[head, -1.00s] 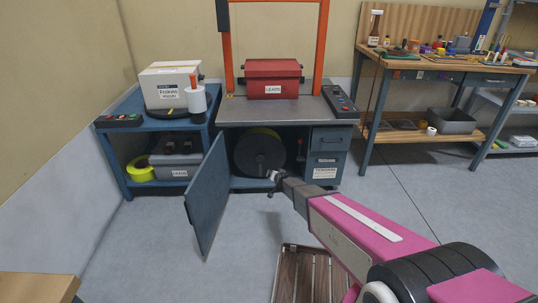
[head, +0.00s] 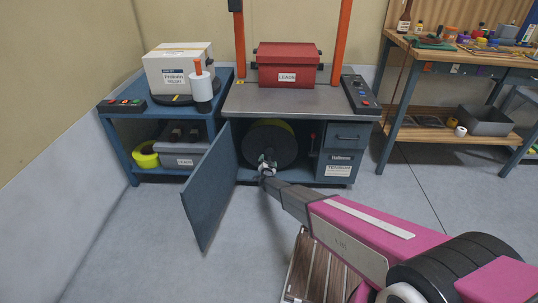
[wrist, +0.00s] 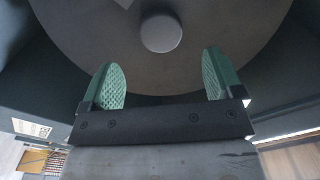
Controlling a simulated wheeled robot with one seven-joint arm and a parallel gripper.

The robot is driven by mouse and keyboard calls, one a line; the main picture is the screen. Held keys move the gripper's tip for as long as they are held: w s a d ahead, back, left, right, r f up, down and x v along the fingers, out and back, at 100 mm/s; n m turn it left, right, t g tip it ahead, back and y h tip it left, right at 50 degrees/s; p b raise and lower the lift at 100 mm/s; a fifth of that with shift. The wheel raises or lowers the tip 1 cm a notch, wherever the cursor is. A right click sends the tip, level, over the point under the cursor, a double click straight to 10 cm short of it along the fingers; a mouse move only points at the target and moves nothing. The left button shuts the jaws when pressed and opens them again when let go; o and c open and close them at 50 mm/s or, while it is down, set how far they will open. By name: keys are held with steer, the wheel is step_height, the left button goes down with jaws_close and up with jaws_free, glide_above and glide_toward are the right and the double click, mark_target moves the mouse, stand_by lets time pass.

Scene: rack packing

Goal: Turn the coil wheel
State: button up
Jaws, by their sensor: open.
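The coil wheel (head: 270,143) is a large dark grey disc inside the open lower cabinet of the blue workbench, with a yellow-green rim behind it. In the wrist view the coil wheel (wrist: 100,45) fills the upper part, with a round pale hub (wrist: 161,33) at its middle. My gripper (head: 267,166) is in front of the wheel's lower part. In the wrist view my gripper (wrist: 165,84) has its two green pads wide apart, with nothing between them, below the hub. I cannot tell whether the pads touch the disc.
The cabinet door (head: 211,188) stands open to the left of my arm. A drawer unit (head: 342,150) is to the right of the wheel, with a small red-topped lever (head: 312,138) between. A slatted wooden item (head: 308,265) lies on the floor under my arm.

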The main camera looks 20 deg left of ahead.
mark_target(269, 152)
steer(key=x, duration=0.7)
steer(key=shift+w, duration=0.25)
steer(key=c, duration=1.3)
steer(key=shift+n, duration=0.4)
